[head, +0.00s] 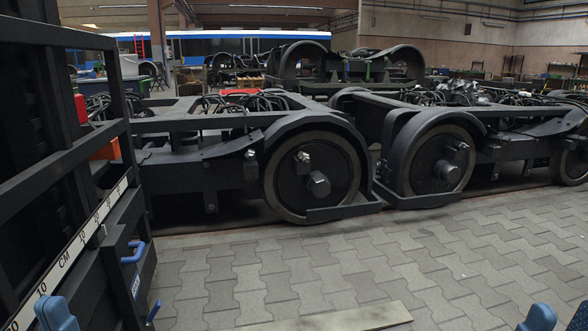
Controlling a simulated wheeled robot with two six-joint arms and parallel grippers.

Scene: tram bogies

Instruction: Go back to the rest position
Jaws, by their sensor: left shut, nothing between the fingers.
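My left gripper (55,315) shows only as a small blue part at the bottom left edge, shut, with nothing seen in it. It is in front of the dark metal rack. My right side shows as blue parts (538,318) at the bottom right edge, over the paving. Most of both arms is below the picture, and the right fingers cannot be made out.
A dark rack (75,160) with a centimetre scale (80,240) stands close on the left. Dark bogies with large wheels (312,177) stand beyond. A flat pale plate (335,320) lies on the grey paving (420,265), which is otherwise clear. A blue tram (245,45) is far back.

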